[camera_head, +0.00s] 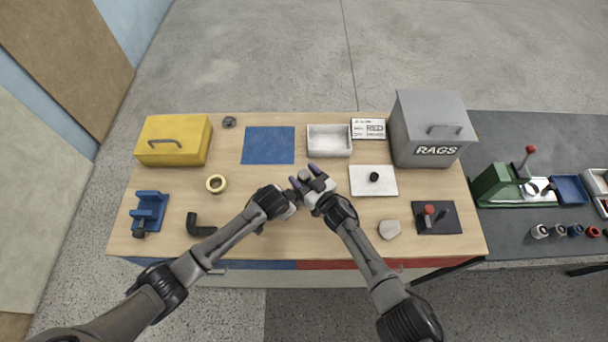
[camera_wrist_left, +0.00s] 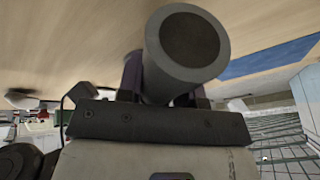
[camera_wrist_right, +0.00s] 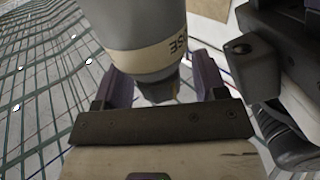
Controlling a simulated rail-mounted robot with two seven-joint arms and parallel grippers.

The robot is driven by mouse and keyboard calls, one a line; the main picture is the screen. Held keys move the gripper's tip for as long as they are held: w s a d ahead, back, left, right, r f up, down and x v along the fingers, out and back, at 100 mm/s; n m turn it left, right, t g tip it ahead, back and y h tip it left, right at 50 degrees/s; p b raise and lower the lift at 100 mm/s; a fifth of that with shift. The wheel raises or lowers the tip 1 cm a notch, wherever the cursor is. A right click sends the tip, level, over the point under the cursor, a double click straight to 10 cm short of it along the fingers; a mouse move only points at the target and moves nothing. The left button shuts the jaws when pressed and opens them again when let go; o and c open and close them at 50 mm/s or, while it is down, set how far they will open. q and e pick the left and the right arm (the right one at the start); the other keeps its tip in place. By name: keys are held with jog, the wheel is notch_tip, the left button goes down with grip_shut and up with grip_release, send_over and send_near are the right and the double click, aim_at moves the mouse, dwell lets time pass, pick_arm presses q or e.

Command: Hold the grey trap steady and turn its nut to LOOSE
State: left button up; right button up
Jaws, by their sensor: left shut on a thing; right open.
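The grey trap (camera_head: 304,175) is a cylinder held up over the middle of the bench between my two grippers. My left gripper (camera_head: 294,185) is shut on it. In the left wrist view the trap's round dark end (camera_wrist_left: 190,40) shows between the purple fingers. My right gripper (camera_head: 317,172) is open, with its fingers on either side of the trap's other end. In the right wrist view a cream band (camera_wrist_right: 150,58) with the letters "SE" runs around the grey body. The rest of the lettering is out of sight, and finger contact there is unclear.
A white tray (camera_head: 329,152), a blue mat (camera_head: 268,145) and a grey RAGS bin (camera_head: 430,120) stand behind. The bench front is mostly clear.

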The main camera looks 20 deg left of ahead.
jog(key=shift+d, duration=0.1)
jog(key=v, duration=1.2)
dwell(0.5)
jog(key=shift+r, duration=0.1)
jog(key=x, duration=1.2)
